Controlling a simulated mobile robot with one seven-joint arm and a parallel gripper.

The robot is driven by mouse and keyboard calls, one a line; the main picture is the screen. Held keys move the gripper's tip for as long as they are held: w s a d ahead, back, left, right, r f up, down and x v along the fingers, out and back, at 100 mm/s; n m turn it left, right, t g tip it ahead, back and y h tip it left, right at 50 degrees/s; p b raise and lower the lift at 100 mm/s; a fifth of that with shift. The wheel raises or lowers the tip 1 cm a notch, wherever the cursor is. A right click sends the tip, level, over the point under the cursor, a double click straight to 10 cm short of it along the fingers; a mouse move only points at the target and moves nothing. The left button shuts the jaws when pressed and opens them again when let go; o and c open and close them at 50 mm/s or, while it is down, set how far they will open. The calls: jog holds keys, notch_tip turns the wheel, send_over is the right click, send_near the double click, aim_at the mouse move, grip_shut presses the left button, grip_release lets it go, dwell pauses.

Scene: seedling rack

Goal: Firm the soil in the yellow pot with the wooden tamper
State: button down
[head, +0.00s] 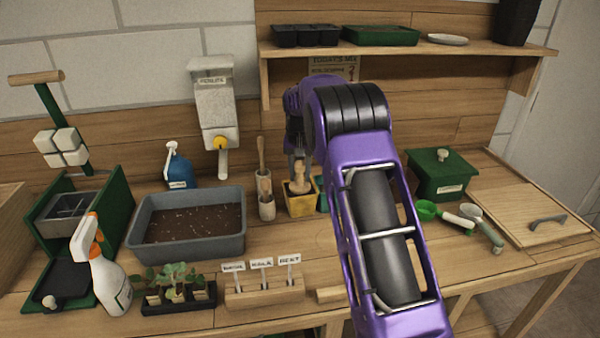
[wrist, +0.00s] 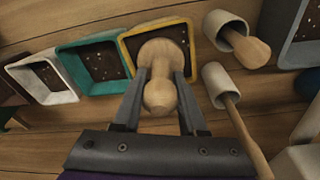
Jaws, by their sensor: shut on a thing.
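The yellow pot (head: 302,206) stands on the bench at the back, partly hidden by my purple arm. Dark soil fills it, and it also shows in the wrist view (wrist: 125,54). The wooden tamper (wrist: 160,92) is a pale turned piece with a rounded end, and it also shows in the head view (head: 299,178). My gripper (wrist: 161,82) is shut on the tamper, one grey finger on each side. The tamper is over the yellow pot; whether its far end touches the soil is hidden.
A teal pot (wrist: 92,66) and a white pot (wrist: 42,78) stand beside the yellow one. On its other side are two pale holders (wrist: 222,84) with wooden-handled tools. A grey soil tub (head: 190,255) stands left; a green box (head: 440,180) stands right.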

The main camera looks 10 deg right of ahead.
jog(key=shift+f, duration=0.65)
dwell(0.8)
jog(key=shift+r+p, duration=0.75)
jog(key=shift+r, duration=4)
